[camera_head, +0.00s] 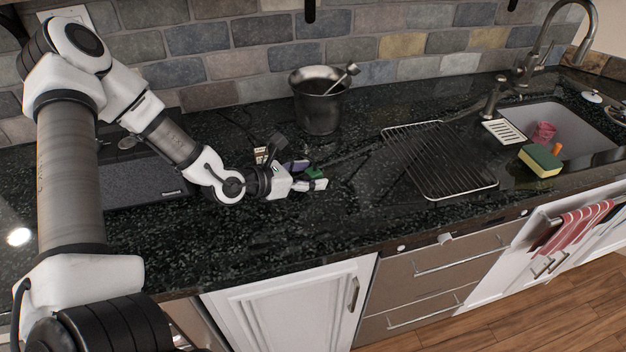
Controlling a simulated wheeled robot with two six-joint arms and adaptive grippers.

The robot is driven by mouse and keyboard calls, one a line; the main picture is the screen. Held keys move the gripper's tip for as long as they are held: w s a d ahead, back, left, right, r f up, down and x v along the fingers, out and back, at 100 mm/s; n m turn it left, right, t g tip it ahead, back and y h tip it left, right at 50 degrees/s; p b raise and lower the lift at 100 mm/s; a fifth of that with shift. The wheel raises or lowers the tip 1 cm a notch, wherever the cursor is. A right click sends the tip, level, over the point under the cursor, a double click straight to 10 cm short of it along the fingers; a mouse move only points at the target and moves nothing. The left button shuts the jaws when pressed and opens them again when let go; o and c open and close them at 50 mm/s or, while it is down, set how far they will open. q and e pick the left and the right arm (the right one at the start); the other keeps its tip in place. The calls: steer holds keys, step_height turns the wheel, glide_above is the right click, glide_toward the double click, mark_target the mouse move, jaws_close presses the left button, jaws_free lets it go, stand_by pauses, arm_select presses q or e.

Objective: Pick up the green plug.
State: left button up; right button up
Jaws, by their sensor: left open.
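The green plug (314,172) is a small green piece on the dark speckled counter (350,215), left of the middle of the head view. My left gripper (318,179) comes in from the left, low over the counter, with its fingers open at the plug. The fingers partly hide the plug, and I cannot tell whether they touch it. A small purple item (296,166) lies just left of the plug, close to the gripper. My right gripper is not in view.
A metal bucket (319,112) with a utensil stands behind the gripper. A wire rack (438,160) lies to the right, before the sink (578,128) and a yellow-green sponge (540,160). A small tan item (261,155) is behind the wrist. The counter in front is clear.

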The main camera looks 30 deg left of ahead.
arm_select(q)
steer(key=shift+a, duration=0.1)
steer(key=c, duration=0.5)
jaws_close()
steer(key=shift+r, duration=0.15)
